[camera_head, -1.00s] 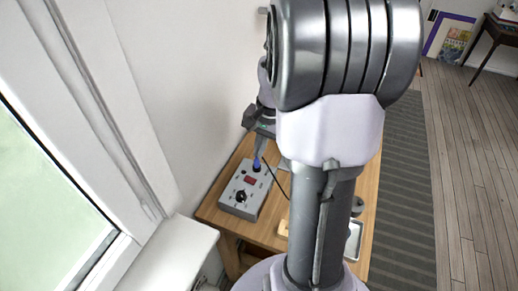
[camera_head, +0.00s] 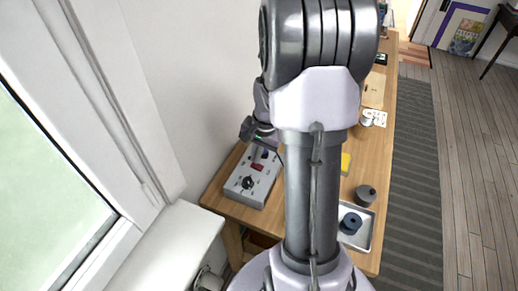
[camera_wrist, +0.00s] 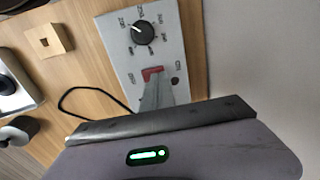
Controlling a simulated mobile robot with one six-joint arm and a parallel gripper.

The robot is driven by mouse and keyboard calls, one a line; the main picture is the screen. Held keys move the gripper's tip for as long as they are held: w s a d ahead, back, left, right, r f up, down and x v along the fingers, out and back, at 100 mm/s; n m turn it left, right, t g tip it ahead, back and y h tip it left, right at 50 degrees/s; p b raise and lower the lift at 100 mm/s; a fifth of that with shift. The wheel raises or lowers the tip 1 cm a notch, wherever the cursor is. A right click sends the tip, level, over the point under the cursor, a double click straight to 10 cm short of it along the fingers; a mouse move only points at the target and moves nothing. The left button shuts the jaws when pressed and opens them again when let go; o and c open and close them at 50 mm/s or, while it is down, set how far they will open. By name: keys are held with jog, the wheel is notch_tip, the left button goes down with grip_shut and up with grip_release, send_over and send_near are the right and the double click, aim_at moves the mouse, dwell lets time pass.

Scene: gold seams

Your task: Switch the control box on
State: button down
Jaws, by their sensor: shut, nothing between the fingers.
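The control box (camera_head: 236,186) is a light grey panel on the wooden table near the wall. It carries a black knob (camera_head: 247,183) and a red switch (camera_head: 257,167). A small blue part shows near its far end, beside my fingers. In the wrist view, the black knob (camera_wrist: 142,33) has a marked dial around it, and the red switch (camera_wrist: 152,72) is partly covered by my fingers. My gripper (camera_wrist: 157,84) is shut and empty, with its fingertips over or at the red switch. I cannot tell whether they touch it, nor which way the switch is tipped.
A dark cable (camera_wrist: 75,92) curves beside the box. A wooden block with a square hole (camera_wrist: 48,41) lies nearby. A tray (camera_head: 368,228) holds a dark blue round part (camera_head: 350,223); a grey round object (camera_head: 365,195) stands near it. The wall is close on the left.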

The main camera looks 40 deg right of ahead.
aim_at(257, 167)
jog(key=shift+w+f, duration=0.15)
jog(key=shift+f, duration=0.8)
jog(key=shift+a+f+b, duration=0.15)
jog(key=shift+f+b, duration=0.1)
jog(key=shift+b, duration=0.2)
jog(key=shift+s, duration=0.45)
jog(key=shift+s+d, duration=0.3)
jog(key=shift+s, duration=0.05)
jog(key=shift+w, duration=0.1)
